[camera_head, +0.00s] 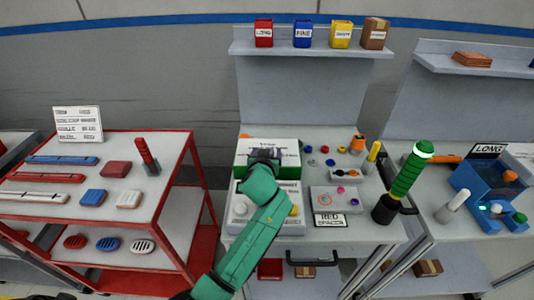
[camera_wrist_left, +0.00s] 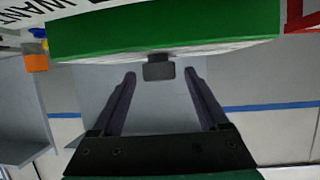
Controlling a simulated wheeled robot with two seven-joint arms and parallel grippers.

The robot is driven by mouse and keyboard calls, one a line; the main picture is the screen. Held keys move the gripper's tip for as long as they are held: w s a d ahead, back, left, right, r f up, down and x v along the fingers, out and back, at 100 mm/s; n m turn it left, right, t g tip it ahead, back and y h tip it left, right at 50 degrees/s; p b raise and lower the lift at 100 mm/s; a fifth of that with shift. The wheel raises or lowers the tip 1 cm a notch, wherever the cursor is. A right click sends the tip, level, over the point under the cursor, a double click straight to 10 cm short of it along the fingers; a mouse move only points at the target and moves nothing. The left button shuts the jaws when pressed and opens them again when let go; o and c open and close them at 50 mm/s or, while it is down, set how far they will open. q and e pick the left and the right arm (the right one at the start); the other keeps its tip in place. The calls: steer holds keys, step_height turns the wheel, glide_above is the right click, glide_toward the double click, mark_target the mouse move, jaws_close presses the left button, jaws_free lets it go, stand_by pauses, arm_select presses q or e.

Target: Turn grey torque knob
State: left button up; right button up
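My left arm comes up from the bottom in the head view, and its dark gripper (camera_head: 265,154) is over the green-edged box (camera_head: 241,172). In the left wrist view the gripper (camera_wrist_left: 160,76) is open, fingers apart. A small dark grey block (camera_wrist_left: 158,70) shows between the fingertips, below the box's green band (camera_wrist_left: 165,35). I cannot tell whether it is the torque knob or whether the fingers touch it. A pale grey round knob (camera_head: 240,208) sits on the white panel left of my forearm, which hides part of that panel. My right gripper is not in view.
A green-handled tool (camera_head: 408,173) stands upright at the bench's right in a black holder (camera_head: 386,208). A red cart (camera_head: 90,212) stands left. A shelf (camera_head: 312,48) holds several coloured boxes.

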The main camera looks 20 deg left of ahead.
arm_select(q)
steer(key=b+v, duration=0.1)
steer(key=v, duration=1.3)
steer(key=shift+s+b, duration=0.3)
steer(key=shift+b, duration=0.1)
steer(key=shift+d, duration=0.15)
